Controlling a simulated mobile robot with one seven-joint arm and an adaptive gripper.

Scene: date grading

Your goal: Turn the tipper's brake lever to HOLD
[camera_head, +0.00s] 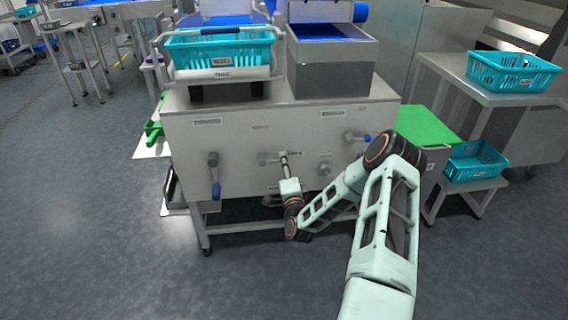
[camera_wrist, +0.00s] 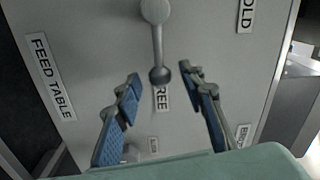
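The brake lever (camera_wrist: 157,42) shows in the wrist view as a grey rod with a round pivot at the top and a dark knob at its end. It points down at a label reading "REE", partly hidden by the knob. A label ending in "OLD" (camera_wrist: 246,15) is at upper right. My gripper (camera_wrist: 162,74) is open, its blue-padded fingers on either side of the knob, with gaps visible. In the head view my gripper (camera_head: 284,158) is at the middle of the tipper's front panel (camera_head: 235,145); the lever is small and hard to make out there.
A "FEED TABLE" label (camera_wrist: 51,77) is left in the wrist view. A teal crate (camera_head: 220,52) rests on top. A green-topped stand (camera_head: 425,127) is at right.

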